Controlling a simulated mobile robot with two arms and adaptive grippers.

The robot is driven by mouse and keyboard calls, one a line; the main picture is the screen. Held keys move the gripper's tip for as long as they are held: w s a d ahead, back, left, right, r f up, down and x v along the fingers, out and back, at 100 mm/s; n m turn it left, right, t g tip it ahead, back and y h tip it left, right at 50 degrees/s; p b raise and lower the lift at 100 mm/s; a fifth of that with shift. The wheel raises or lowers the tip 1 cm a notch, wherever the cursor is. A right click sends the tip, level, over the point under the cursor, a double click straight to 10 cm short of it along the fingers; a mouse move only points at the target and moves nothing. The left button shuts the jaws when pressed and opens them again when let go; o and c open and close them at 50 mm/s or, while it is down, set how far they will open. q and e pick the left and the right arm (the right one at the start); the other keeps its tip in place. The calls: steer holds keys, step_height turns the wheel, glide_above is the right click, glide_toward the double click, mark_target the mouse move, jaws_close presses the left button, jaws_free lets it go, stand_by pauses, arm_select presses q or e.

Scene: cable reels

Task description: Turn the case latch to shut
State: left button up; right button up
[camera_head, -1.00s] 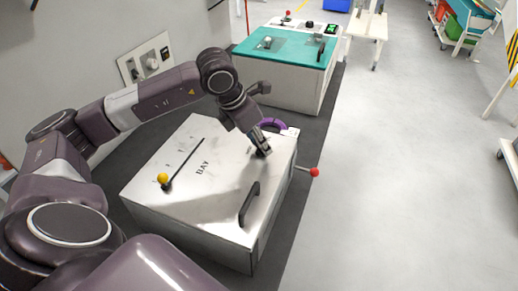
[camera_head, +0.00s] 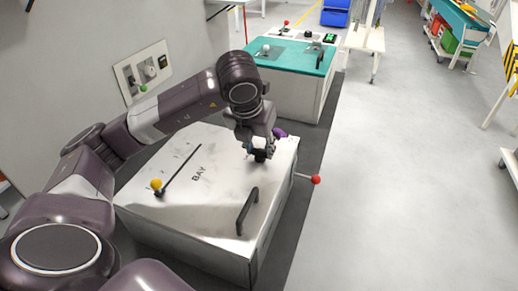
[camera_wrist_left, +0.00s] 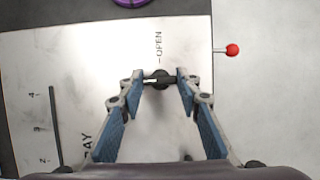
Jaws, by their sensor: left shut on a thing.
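The white metal case (camera_head: 215,195), marked BAY, stands below my left arm. In the left wrist view, the small black latch (camera_wrist_left: 160,80) sits on the case top (camera_wrist_left: 70,60) beside the word OPEN. A pale line on the latch lies crosswise, at its left side. My left gripper (camera_wrist_left: 161,79) has its two blue-padded fingers shut on the latch, one fingertip at each side. In the head view the left gripper (camera_head: 259,154) points down on the far right part of the case and hides the latch. My right gripper is not in view.
The case bears a black handle (camera_head: 247,211), a yellow-knobbed lever (camera_head: 156,184) by a slot, and a red-knobbed rod (camera_head: 316,179) sticking out right. A purple ring (camera_head: 280,132) lies behind the gripper. A teal-topped case (camera_head: 290,55) stands beyond. Open floor (camera_head: 400,180) lies right.

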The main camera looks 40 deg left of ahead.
arm_select(q)
steer(key=shift+r, duration=0.1)
stand_by(0.3)
steer(key=o, duration=1.2)
steer(key=shift+c, duration=0.2)
steer(key=v, duration=1.2)
